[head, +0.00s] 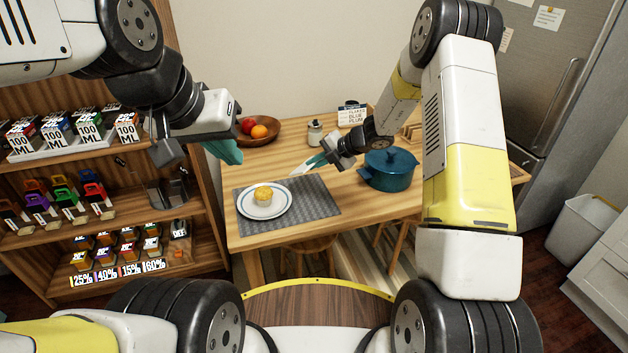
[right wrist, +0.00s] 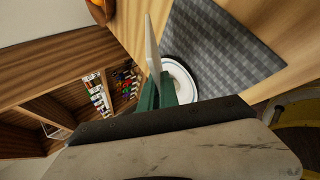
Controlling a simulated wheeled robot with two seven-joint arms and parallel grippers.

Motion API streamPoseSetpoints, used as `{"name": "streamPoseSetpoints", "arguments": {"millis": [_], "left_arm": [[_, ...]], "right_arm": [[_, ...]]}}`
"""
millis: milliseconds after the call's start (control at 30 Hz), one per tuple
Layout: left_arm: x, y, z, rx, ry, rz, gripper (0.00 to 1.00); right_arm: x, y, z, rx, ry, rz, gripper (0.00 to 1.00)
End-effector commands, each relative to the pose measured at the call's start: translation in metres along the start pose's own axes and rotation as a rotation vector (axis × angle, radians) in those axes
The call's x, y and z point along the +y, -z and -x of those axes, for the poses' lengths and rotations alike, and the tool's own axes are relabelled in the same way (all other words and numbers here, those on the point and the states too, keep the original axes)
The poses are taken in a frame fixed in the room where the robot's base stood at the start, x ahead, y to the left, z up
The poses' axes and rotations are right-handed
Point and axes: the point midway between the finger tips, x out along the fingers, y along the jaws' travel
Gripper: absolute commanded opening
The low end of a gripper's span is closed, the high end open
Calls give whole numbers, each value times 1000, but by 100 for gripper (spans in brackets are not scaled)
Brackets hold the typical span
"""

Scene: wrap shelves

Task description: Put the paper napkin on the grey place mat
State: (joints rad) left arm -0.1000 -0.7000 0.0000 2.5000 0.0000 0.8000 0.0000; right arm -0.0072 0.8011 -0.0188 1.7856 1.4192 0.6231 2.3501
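The grey place mat (head: 318,210) lies on the wooden table; it also fills the middle of the right wrist view (right wrist: 225,50). My right gripper (head: 314,162) is above the table behind the mat. Its green fingers (right wrist: 157,92) are closed on a thin white sheet, the paper napkin (right wrist: 152,45), seen nearly edge-on in the right wrist view. In the head view only a small pale part of the napkin (head: 300,170) shows. My left gripper (head: 226,152) hangs left of the table near the shelves; its fingers overlap, so I cannot tell whether they are open.
A white plate (head: 282,207) with a muffin (head: 263,195) stands on the mat's left part. A blue pot (head: 388,170) stands at right, a fruit bowl (head: 262,139) at back left, a jar (head: 314,132) at back. Shelves (head: 130,215) stand at left. The mat's right part is clear.

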Motion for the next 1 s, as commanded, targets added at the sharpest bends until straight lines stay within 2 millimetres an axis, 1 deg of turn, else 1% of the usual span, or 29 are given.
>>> {"name": "streamPoseSetpoints", "arguments": {"millis": [33, 200, 400, 600, 900, 933, 1000], "left_arm": [[0, 0, 0, 0, 0, 0, 0], [0, 0, 0, 0, 0, 0, 0], [0, 0, 0, 0, 0, 0, 0], [0, 0, 0, 0, 0, 0, 0], [0, 0, 0, 0, 0, 0, 0], [0, 0, 0, 0, 0, 0, 0], [0, 0, 0, 0, 0, 0, 0]], "right_arm": [[-7, 0, -6, 1, 1, -4, 0], [-26, 0, -22, 2, 1, -2, 0], [-43, 0, -36, 1, -1, -2, 0], [-51, 0, -43, 1, -1, 0, 0], [-52, 0, -44, 1, -1, 2, 0], [-52, 0, -44, 1, -1, 2, 9], [-52, 0, -44, 1, -1, 2, 19]]}}
